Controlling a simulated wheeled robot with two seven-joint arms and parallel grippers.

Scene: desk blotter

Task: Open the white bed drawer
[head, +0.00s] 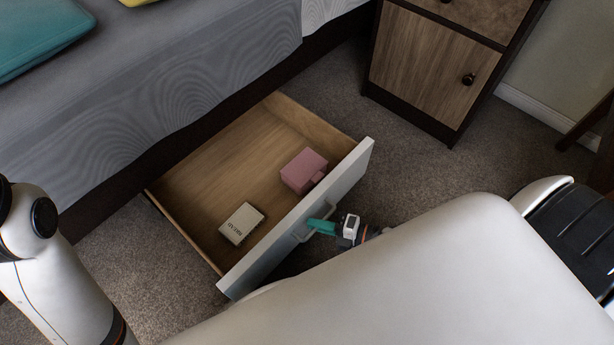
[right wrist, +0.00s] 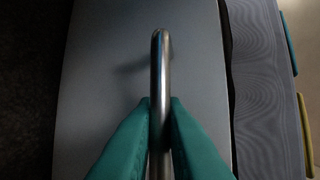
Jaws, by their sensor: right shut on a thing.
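The white bed drawer (head: 330,198) is pulled well out from under the bed, and its wooden inside is in view. Its white front panel also fills the middle of the right wrist view (right wrist: 100,90). My right gripper (head: 322,226) is at the outer face of the front. In the right wrist view its green fingers (right wrist: 160,125) are shut on the metal drawer handle (right wrist: 160,60), one on each side of the bar. In the head view the handle (head: 302,236) is partly hidden by the fingers. My left gripper is out of view; only my left arm shows at the left.
In the drawer lie a pink box (head: 303,170) and a small cream box (head: 241,223). The bed (head: 180,80) with grey bedding stands behind. A wooden nightstand (head: 430,70) stands at the upper right. Bare carpet (head: 405,165) lies between drawer and nightstand.

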